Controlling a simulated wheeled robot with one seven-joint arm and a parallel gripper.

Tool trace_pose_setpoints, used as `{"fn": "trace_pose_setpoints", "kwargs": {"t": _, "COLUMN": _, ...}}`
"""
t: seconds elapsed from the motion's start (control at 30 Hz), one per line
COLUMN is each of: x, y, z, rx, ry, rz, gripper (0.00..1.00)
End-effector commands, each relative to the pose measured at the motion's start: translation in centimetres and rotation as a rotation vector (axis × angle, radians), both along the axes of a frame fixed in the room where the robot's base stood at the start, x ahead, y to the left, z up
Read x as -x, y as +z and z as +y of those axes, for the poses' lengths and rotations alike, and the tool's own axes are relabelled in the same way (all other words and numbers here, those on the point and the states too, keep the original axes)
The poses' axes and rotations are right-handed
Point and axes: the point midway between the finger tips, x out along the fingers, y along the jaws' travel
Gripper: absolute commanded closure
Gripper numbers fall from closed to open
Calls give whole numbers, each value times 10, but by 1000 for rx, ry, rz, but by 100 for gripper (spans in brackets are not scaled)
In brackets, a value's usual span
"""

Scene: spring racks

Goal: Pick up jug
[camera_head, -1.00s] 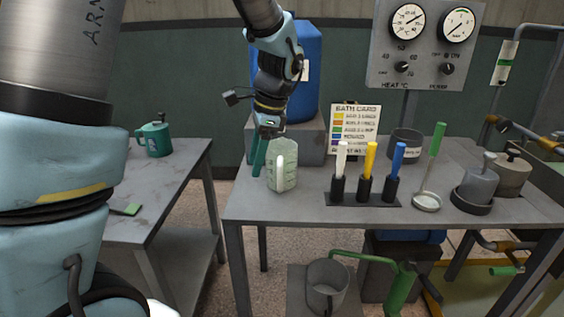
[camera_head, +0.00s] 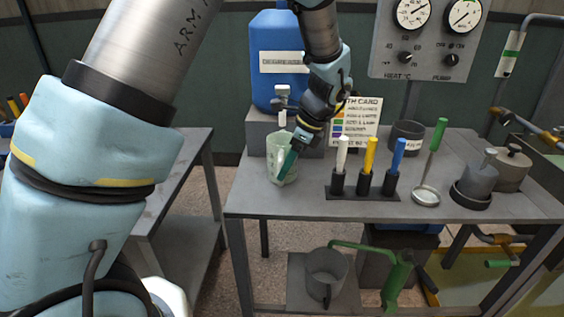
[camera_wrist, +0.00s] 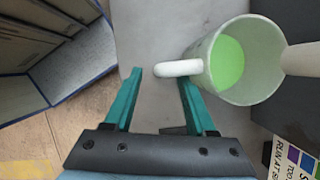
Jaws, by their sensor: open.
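The pale green jug (camera_head: 276,144) stands on the grey table below the blue drum's tap. In the wrist view the jug (camera_wrist: 213,88) is seen from above, with bright green inside. Its white handle (camera_wrist: 178,68) points left, toward the space between my teal fingertips and close to the right one. My gripper (camera_wrist: 161,80) is open with nothing held. In the head view my gripper (camera_head: 285,169) reaches down from the upper right, its teal fingers in front of the jug and hiding part of it. Whether a finger touches the handle, I cannot tell.
The blue drum (camera_head: 262,95) stands behind the jug, with a tap on its front. Right of the jug is a rack (camera_head: 345,194) with white, yellow and blue handles, before a card (camera_head: 368,112). A ladle (camera_head: 426,196) and dark pots stand farther right. The table's front-left corner is bare.

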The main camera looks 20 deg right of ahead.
Motion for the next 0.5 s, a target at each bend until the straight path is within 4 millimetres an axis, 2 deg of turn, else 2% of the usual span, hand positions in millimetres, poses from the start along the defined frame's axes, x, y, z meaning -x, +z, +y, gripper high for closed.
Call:
{"fn": "trace_pose_setpoints", "kwargs": {"t": 0.2, "x": -5, "y": -25, "z": 8, "rx": -2, "ry": 0, "rz": 1, "gripper": 44}}
{"fn": "trace_pose_setpoints", "kwargs": {"t": 0.5, "x": -6, "y": -31, "z": 9, "rx": 0, "ry": 0, "rz": 0, "gripper": 44}}
